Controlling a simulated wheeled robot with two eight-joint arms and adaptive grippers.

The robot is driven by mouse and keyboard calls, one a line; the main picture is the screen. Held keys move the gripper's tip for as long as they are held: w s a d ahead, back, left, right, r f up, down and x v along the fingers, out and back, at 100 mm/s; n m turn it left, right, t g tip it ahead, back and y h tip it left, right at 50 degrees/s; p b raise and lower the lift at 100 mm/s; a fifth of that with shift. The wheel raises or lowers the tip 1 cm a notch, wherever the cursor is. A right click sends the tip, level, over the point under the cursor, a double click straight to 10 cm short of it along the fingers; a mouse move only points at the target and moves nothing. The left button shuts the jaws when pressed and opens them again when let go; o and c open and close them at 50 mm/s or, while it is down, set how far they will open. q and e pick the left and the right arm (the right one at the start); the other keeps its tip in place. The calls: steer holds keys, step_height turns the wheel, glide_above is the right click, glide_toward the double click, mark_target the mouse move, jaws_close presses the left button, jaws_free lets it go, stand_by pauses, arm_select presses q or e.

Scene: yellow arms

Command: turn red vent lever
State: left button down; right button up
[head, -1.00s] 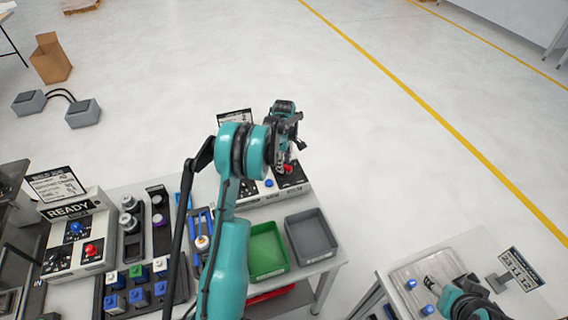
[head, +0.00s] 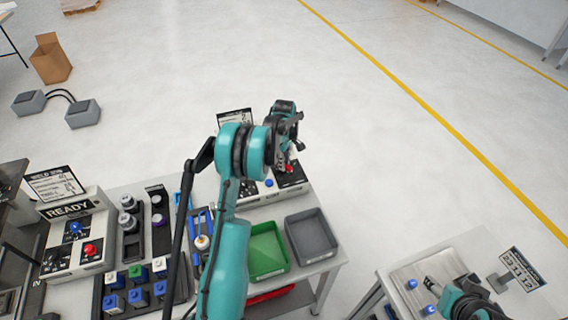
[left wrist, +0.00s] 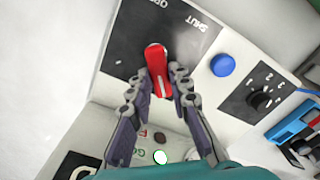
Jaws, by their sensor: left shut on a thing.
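The red vent lever (left wrist: 156,62) stands on a black plate marked SHUT and OPEN (left wrist: 190,32) on a white panel. My left gripper (left wrist: 160,92) is shut on the lever's near end, one finger on each side. In the head view the lever is a small red patch (head: 289,169) just under my left gripper (head: 286,163), partly hidden by it. My right gripper (head: 440,289) is at the lower right by the side table; its jaws are too small to read.
The READY panel (head: 77,232) is at the left.

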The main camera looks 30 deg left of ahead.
mark_target(292, 160)
arm_select(q)
steer(key=m, duration=0.1)
steer(key=m+b, duration=0.1)
steer(key=m, duration=0.1)
steer(key=shift+w+f+b, duration=0.1)
steer(key=shift+w+b, duration=0.2)
steer(key=m, duration=0.1)
steer(key=m+b, duration=0.1)
steer(key=m, duration=0.2)
steer(key=shift+w+d+m, duration=0.25)
steer(key=shift+w+m, duration=0.15)
steer(key=m, duration=0.1)
steer(key=m+b, duration=0.1)
steer(key=m, duration=0.2)
steer(key=shift+w+d+b, duration=0.25)
steer(key=shift+d+b, duration=0.05)
steer(key=shift+d, duration=0.05)
steer(key=shift+w+d+m+b, duration=0.1)
steer(key=shift+d+m+b, duration=0.1)
steer(key=shift+m, duration=1.05)
steer(key=shift+d+m+b, duration=0.15)
steer(key=shift+d+m, duration=0.05)
steer(key=shift+m, duration=1.05)
steer(key=c, duration=1.4)
jaws_free()
steer(key=shift+r, duration=0.25)
step_height(292, 160, up, 12)
